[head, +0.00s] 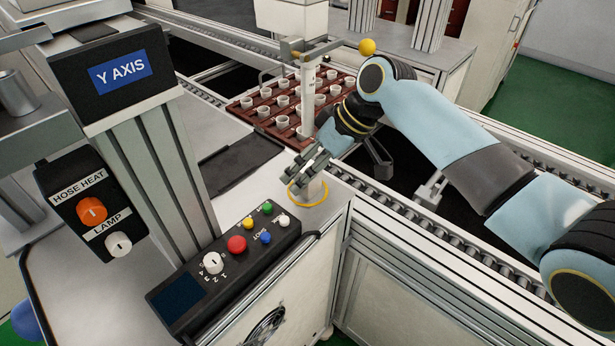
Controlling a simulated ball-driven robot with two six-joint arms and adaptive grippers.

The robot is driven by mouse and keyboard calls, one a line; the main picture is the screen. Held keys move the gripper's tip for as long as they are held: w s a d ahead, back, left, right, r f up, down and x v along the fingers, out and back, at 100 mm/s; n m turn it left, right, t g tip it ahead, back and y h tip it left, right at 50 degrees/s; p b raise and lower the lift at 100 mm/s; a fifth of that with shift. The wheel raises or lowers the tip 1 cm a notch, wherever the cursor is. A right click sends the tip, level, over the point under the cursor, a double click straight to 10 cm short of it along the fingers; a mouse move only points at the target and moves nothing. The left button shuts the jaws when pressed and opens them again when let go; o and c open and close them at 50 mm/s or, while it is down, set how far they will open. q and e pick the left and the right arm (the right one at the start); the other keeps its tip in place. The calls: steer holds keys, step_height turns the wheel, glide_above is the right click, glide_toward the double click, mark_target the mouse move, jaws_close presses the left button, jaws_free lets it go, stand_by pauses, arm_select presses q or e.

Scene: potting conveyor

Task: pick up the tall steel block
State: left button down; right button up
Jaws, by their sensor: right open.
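A pale, upright piece that looks like the tall steel block (316,187) stands at the yellow ring (308,201) on the light table corner. Its upper part is hidden behind my right gripper, so its full shape cannot be told. My right gripper (303,176) is open, with its fingers pointing down and left, right at the piece. The frame does not show whether the fingers touch it or are around it. My left gripper is not in view.
A control box (225,262) with coloured buttons lies left of the ring. Behind the gripper, a brown tray (253,125) holds several white cups under a pale vertical column (308,92). A roller conveyor (440,225) runs at right. A "Y AXIS" post (160,150) stands left.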

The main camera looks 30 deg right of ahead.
jaws_close()
stand_by(0.4)
steer(key=shift+r, duration=0.1)
